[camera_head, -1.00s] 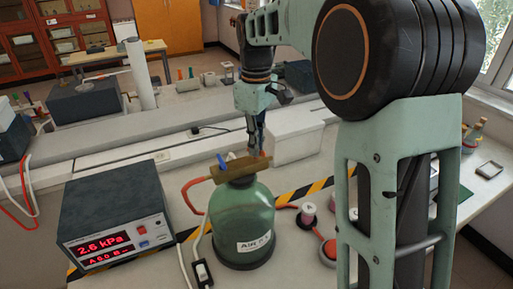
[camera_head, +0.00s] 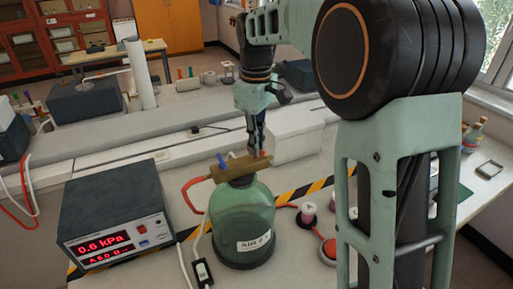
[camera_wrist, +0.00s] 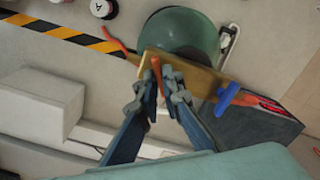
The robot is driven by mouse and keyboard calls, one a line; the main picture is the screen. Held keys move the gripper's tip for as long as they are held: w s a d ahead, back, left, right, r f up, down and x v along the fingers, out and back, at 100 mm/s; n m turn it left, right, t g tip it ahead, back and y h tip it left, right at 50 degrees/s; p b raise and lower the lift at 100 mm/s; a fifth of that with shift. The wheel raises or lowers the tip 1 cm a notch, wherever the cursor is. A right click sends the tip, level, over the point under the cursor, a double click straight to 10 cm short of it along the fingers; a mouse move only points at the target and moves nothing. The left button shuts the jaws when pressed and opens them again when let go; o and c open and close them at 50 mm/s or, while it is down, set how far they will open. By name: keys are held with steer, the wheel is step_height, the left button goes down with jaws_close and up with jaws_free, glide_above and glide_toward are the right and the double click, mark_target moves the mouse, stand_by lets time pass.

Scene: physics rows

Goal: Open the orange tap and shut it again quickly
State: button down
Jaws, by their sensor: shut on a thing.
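A green bottle (camera_head: 243,225) labelled "AIR" stands upright on the bench with a brass block (camera_head: 238,167) across its top. The block also shows in the wrist view (camera_wrist: 190,73). The orange tap (camera_wrist: 156,68) has a narrow lever at one end of the block, lying across its length. A blue tap (camera_wrist: 227,98) sits at the other end. My gripper (camera_wrist: 165,88) has its fingers on either side of the orange lever and is shut on it. In the head view, my gripper (camera_head: 257,150) comes down from above and largely hides that tap.
A dark meter (camera_head: 115,215) at the left reads 0.6 kPa in red. A red hose (camera_head: 190,190) runs from the block. Small spools and a red-rimmed round thing stand right of the bottle. A white box (camera_head: 295,142) stands behind.

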steer(key=m+p, duration=0.1)
steer(key=m, duration=0.5)
steer(key=shift+r+p, duration=0.1)
steer(key=shift+p, duration=0.2)
steer(key=c, duration=2.2)
jaws_free()
steer(key=shift+c, duration=0.2)
step_height(320, 180, up, 2)
steer(key=shift+r+p, duration=0.2)
steer(key=shift+p, duration=0.9)
step_height(320, 180, up, 6)
steer(key=shift+r, duration=0.2)
